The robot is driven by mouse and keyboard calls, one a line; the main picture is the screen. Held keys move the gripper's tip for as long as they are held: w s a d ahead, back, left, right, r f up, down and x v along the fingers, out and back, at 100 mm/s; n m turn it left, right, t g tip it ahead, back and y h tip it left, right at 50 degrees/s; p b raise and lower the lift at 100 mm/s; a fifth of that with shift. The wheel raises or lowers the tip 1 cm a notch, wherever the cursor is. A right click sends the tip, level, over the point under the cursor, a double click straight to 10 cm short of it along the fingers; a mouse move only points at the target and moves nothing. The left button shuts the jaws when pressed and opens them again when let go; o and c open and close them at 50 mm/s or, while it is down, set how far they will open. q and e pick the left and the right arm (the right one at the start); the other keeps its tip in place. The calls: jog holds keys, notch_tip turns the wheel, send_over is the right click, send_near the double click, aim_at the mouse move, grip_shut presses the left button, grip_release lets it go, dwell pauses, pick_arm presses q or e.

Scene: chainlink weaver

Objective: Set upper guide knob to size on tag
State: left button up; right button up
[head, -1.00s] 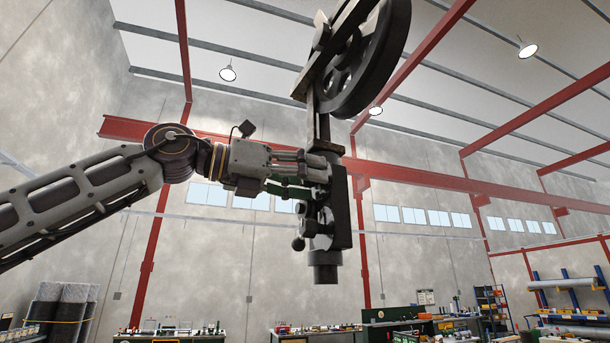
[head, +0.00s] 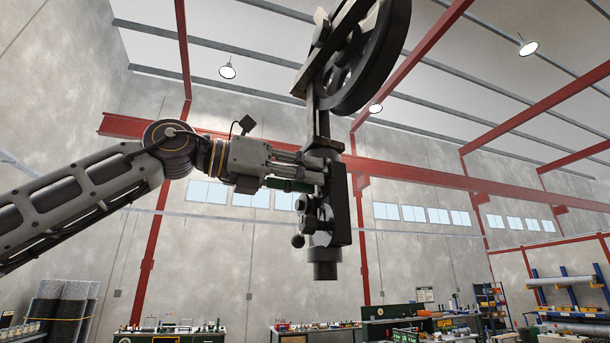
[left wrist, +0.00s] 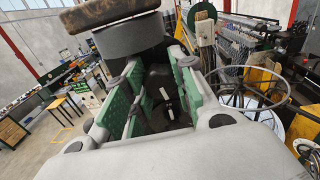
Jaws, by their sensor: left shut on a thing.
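A dark guide assembly (head: 340,215) hangs below a big black wheel (head: 365,60) in the head view. My left gripper (head: 312,180) reaches its upper left side from the left. It is shut on a dark knob, the upper guide knob as far as I can tell, mostly hidden by the fingers in the head view. In the left wrist view, the green finger pads of my left gripper (left wrist: 160,95) stand on both sides of this dark knob (left wrist: 158,78). A small ball-ended lever (head: 298,241) sticks out lower on the assembly. No readable tag or scale shows.
The wheel's bracket (head: 318,75) is just above the gripper. Benches (head: 170,336) and shelving (head: 490,300) stand far back along the walls. In the left wrist view, a metal handwheel (left wrist: 250,88) is at the right. Open air surrounds the arm on the left.

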pick_arm(q)
jog(key=shift+m, duration=1.2)
jog(key=o, duration=1.1)
jog(key=shift+c, duration=0.2)
jog(key=shift+a, duration=0.1)
jog(key=v, duration=1.2)
jog(key=shift+w, duration=0.1)
